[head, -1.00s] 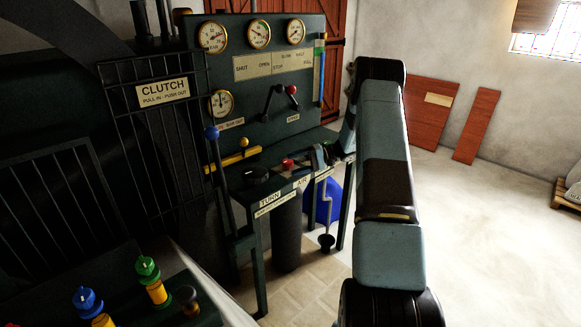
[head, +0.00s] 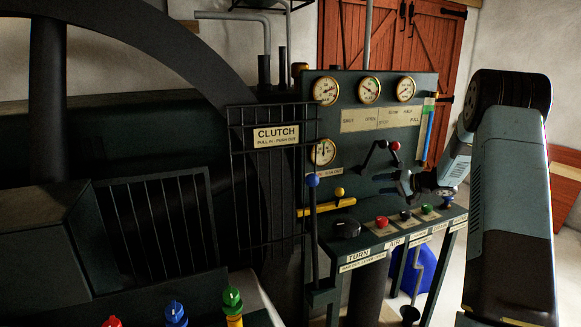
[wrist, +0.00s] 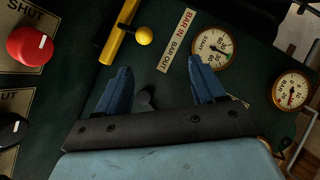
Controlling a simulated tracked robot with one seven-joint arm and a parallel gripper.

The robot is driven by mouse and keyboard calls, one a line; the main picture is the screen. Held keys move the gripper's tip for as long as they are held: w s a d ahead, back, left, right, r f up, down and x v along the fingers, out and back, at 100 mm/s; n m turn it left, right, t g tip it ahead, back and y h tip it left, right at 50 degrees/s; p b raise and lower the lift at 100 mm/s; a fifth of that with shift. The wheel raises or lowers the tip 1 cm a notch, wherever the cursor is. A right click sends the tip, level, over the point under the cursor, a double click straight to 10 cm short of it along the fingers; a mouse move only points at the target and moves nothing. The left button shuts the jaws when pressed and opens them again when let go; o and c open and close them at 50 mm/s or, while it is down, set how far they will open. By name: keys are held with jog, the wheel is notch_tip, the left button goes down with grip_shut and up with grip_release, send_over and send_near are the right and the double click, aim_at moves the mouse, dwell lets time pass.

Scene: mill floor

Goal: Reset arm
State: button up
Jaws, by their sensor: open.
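My arm (head: 512,190) rises on the right of the head view and bends back toward the dark green control panel (head: 345,93). My gripper (head: 405,182) is in front of the panel's lower part, just above the console shelf and below the red-knobbed lever (head: 394,147). In the wrist view the two blue fingers of my gripper (wrist: 160,78) are spread apart, with nothing held. A small dark round part (wrist: 147,98) shows between them; I cannot tell what it is or how near it lies.
The console shelf carries a red knob (head: 382,222), a green knob (head: 427,210) and a black dial (head: 345,228). A blue-knobbed lever (head: 312,181) and a yellow bar (head: 326,208) stand left of my gripper. A black cage (head: 262,190) bears the CLUTCH sign. Gauges line the panel.

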notch_tip(320, 180, up, 16)
jog(key=s+a+t+h, duration=0.1)
jog(key=s+t+h, duration=0.1)
jog(key=t+h, duration=0.4)
jog(key=s+r+m+g+h, duration=0.1)
jog(key=s+r+m+h, duration=0.1)
jog(key=s+r+h, duration=0.8)
jog(key=s+a+f+n+g+y, duration=0.1)
jog(key=s+a+f+g, duration=0.1)
jog(key=s, duration=1.1)
jog(key=s+a+f+n+g+y, duration=0.1)
jog(key=s+a+f+g+y, duration=0.1)
jog(key=s, duration=1.1)
jog(key=s+a+f+n+g+y, duration=0.1)
jog(key=s+a+f+g, duration=0.3)
jog(key=s, duration=0.9)
jog(key=shift+s+a+f+y, duration=0.3)
jog(key=shift+a+f, duration=0.1)
jog(key=shift+a, duration=0.75)
jog(key=shift+c, duration=0.5)
